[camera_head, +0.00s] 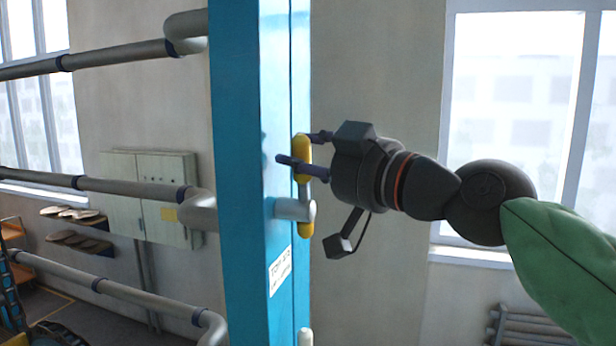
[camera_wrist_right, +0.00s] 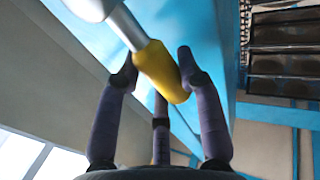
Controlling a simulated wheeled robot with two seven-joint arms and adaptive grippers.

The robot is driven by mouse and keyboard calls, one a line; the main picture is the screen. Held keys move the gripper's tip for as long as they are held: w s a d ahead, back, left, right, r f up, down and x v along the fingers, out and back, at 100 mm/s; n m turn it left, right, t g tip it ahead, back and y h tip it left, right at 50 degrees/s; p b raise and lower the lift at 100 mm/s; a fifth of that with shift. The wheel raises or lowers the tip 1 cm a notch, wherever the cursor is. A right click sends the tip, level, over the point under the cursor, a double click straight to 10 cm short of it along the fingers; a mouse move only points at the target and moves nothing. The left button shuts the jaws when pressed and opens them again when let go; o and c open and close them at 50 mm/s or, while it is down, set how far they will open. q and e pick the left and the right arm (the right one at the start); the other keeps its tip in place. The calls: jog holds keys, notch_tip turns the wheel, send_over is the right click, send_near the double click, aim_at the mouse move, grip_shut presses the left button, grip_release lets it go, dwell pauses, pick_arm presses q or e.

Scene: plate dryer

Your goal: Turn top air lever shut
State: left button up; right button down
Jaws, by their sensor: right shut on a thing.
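The top air lever (camera_head: 303,152) is a two-ended handle with yellow ends on a grey pivot, mounted on the edge of a blue column (camera_head: 237,120). It stands close to upright in the head view. My right gripper (camera_head: 298,150) comes from the right and is shut on the upper yellow end. In the right wrist view the yellow grip (camera_wrist_right: 160,70) lies between the fingers, with its grey stem running to the upper left. My left gripper is not in view.
A white label (camera_head: 280,271) is on the column below the lever, and a pale knob (camera_head: 305,337) shows lower down. Grey pipes (camera_head: 115,55) run to the column from the left. A grey cabinet (camera_head: 150,195) hangs on the wall behind. A radiator (camera_head: 530,325) stands at lower right.

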aim_at(285, 214)
jog(key=s+n+y+b, duration=0.1)
jog(key=n+b, duration=0.1)
jog(key=b, duration=0.2)
jog(key=s+a+f+n+y+b, duration=0.1)
jog(key=n+b, duration=0.1)
jog(key=b, duration=0.3)
jog(key=s+f+n+y+b, duration=0.1)
jog(key=n+b, duration=0.1)
jog(key=b, duration=0.3)
jog(key=shift+s+a+f+n, duration=0.1)
jog(key=shift+s+a+n, duration=0.05)
jog(key=shift+s+n, duration=0.25)
notch_tip(285, 214, down, 6)
jog(key=s+a+n+g+y+b, duration=0.1)
jog(key=s+n+g+y+b, duration=0.2)
jog(key=n+b, duration=1)
jog(key=shift+r+n+g+y, duration=0.25)
jog(key=shift+n+g+y, duration=0.55)
jog(key=shift+g+y, duration=0.7)
jog(key=shift+a+f+n, duration=0.1)
jog(key=shift+a+n, duration=0.05)
jog(key=shift+n, duration=0.15)
jog(key=c, duration=1)
grip_release()
jog(key=shift+c, duration=0.2)
jog(key=shift+d, duration=0.2)
